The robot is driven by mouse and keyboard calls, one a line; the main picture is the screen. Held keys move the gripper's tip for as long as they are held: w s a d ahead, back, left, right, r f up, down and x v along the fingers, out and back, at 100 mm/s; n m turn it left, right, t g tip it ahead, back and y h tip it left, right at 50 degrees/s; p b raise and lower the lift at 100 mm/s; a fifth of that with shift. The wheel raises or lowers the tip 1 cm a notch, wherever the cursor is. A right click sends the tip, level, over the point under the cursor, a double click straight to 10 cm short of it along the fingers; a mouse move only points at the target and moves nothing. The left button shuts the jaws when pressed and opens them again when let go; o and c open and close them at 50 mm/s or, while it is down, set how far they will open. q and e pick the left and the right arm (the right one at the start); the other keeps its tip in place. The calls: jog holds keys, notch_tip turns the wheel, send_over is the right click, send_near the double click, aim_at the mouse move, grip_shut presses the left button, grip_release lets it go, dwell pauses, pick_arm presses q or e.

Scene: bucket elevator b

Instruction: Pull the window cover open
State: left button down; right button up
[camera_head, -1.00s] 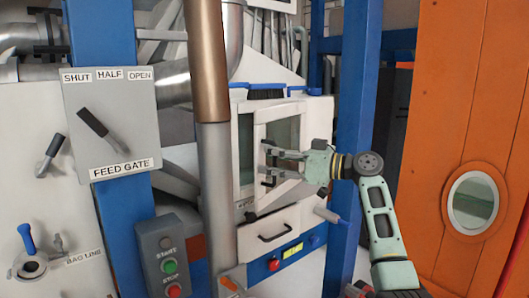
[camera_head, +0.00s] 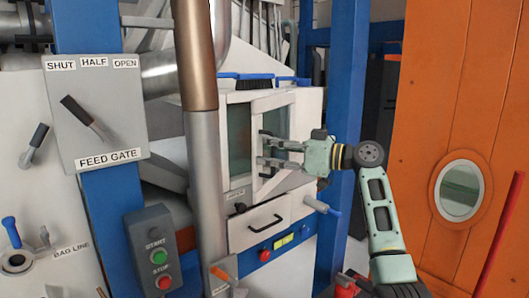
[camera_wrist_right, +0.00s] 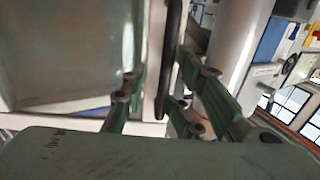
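The window cover (camera_head: 294,121) is a white framed panel with a dark pane on the front of the white cabinet. It stands partly to the right of the window opening, where a strip of dark glass (camera_head: 239,143) shows at its left. My right gripper (camera_head: 264,147) is at the cover's left frame, fingers pointing left and apart. In the right wrist view its fingers (camera_wrist_right: 160,85) stand on either side of a dark upright handle bar (camera_wrist_right: 172,50), which is closer to the right finger. Firm contact cannot be told. My left gripper is not in view.
A vertical pipe (camera_head: 203,150) stands just left of the window. A blue post (camera_head: 345,110) rises behind my right arm. Below the window is a drawer with a black handle (camera_head: 265,222). A start/stop box (camera_head: 158,255) and feed gate panel (camera_head: 95,115) are at the left.

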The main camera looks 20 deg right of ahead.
jog(key=shift+r+b+v, duration=0.2)
jog(key=shift+b+v, duration=0.3)
jog(key=shift+v, duration=0.95)
jog(key=shift+r+b+v, duration=0.25)
jog(key=shift+b+v, duration=0.2)
jog(key=shift+v, duration=1)
jog(key=shift+w, duration=0.1)
